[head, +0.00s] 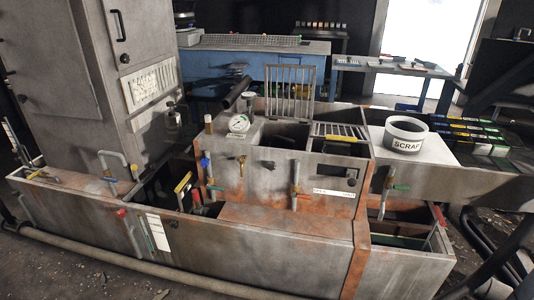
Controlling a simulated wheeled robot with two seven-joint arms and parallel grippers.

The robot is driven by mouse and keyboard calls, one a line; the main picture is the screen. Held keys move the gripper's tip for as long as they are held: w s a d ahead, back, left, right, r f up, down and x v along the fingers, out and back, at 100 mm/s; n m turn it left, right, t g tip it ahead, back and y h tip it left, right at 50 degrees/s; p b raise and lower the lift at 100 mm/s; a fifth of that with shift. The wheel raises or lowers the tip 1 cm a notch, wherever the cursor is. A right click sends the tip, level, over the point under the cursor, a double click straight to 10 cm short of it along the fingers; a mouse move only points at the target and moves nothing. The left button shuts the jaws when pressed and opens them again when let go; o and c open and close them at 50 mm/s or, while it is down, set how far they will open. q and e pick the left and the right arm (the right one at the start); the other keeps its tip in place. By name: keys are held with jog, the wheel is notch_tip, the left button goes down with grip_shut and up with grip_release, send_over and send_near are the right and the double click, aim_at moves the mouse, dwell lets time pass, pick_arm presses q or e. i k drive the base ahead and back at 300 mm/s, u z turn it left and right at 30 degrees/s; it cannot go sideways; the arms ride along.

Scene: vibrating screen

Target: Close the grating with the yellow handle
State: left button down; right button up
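A barred metal grating (290,92) stands upright, raised open, at the back edge of the grey and rusty machine tank (265,185). The opening in front of it shows dark. A second barred grating (340,130) lies low over the right opening of the same tank. A thin yellowish strip shows along its front edge; I cannot tell surely whether it is the yellow handle. No yellow handle can be made out on the upright grating. Neither of my grippers is in view.
A white bucket (405,134) marked SCRAP stands on the right ledge. A gauge (239,124) and a dark pipe (238,92) are left of the upright grating. Valves and pipes (295,185) stick out along the front. A blue workbench (225,62) stands behind.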

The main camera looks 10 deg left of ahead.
aim_at(339, 138)
jog(key=z, duration=1.25)
jog(key=i, duration=1.2)
jog(key=u, duration=0.1)
